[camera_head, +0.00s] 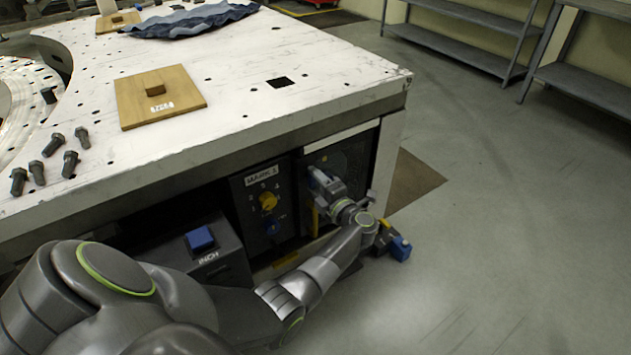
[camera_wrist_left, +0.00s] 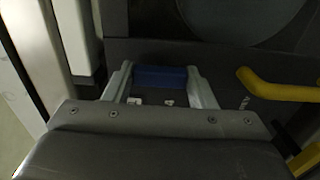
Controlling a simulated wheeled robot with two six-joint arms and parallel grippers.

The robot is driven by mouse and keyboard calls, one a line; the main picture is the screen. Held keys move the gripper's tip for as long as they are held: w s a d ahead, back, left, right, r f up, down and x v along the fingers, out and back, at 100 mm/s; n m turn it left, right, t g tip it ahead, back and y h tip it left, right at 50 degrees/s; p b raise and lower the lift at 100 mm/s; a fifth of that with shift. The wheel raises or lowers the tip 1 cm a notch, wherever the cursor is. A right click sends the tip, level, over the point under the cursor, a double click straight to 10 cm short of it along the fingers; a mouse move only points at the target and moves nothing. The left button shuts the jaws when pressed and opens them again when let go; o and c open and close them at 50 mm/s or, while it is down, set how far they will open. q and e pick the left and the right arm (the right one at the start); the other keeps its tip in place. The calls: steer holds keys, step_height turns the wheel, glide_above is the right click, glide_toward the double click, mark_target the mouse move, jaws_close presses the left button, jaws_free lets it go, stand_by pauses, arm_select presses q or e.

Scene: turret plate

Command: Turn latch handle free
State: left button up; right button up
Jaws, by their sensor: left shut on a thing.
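My left gripper (camera_head: 322,180) reaches to the dark panel under the right end of the white table. In the left wrist view, its two fingers (camera_wrist_left: 160,82) stand on either side of a blue bar (camera_wrist_left: 160,74), which looks like the latch handle. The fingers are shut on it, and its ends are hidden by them. In the head view the gripper and wrist cover most of this spot. A yellow bar handle (camera_wrist_left: 280,88) is to the right of the fingers in the wrist view, apart from them. My right gripper is not in view.
A control panel (camera_head: 262,205) with yellow and blue knobs is left of the gripper. A box with a blue button (camera_head: 200,239) is nearer. A blue and yellow object (camera_head: 400,248) is low by the table corner. The floor at right is clear.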

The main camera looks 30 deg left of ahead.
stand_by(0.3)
arm_select(q)
steer(key=o, duration=1)
steer(key=shift+d, duration=0.1)
